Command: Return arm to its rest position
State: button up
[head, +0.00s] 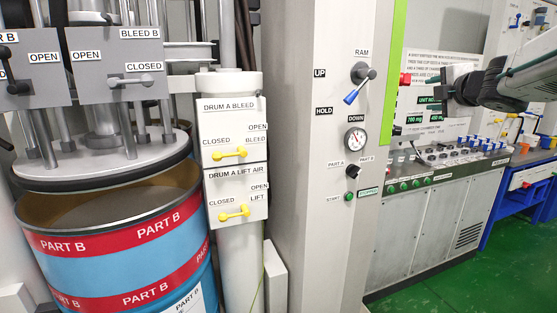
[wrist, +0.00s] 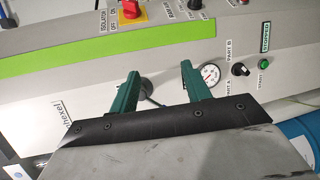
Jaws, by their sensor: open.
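My gripper (wrist: 160,84) shows in the wrist view as two green fingers set apart with nothing between them. It is open and empty. Behind the fingers is the grey panel with the pressure gauge (wrist: 210,75), a black selector knob (wrist: 240,69) and a green button (wrist: 263,65). In the head view my arm reaches in from the upper right, in front of the wall notice. Its dark end (head: 466,89) is right of the ram lever (head: 361,75) and apart from it. The fingers are hard to make out there.
A blue and red PART B drum (head: 125,245) stands open under a raised plate (head: 105,165) at the left. Yellow bleed (head: 229,154) and lift valves (head: 234,214) sit on the white column. A control console (head: 415,225) stands right. Green floor (head: 440,285) is clear in front.

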jog(key=s+d+f+m+g+h, duration=0.2)
jog(key=s+f+m+g+h, duration=0.15)
jog(key=s+f+m, duration=0.35)
jog(key=s+d+f+m+g+h, duration=0.25)
jog(key=s+f+m+g, duration=0.2)
jog(key=s+m, duration=0.45)
jog(key=s+a+f+m+g+y, duration=0.1)
jog(key=s+a+f, duration=0.3)
jog(key=s, duration=0.4)
jog(key=s+a+f+m+g+y, duration=0.1)
jog(key=s+a+f+g+y, duration=0.1)
jog(key=s+a, duration=0.5)
jog(key=s+a+f+m+g+y, duration=0.1)
jog(key=s+a+f, duration=0.4)
jog(key=s, duration=0.5)
jog(key=g+y, duration=0.1)
jog(key=g, duration=0.1)
jog(key=shift+s+a+f+m+g, duration=0.2)
jog(key=shift+s+f+m+g, duration=0.1)
jog(key=shift+s+f, duration=0.1)
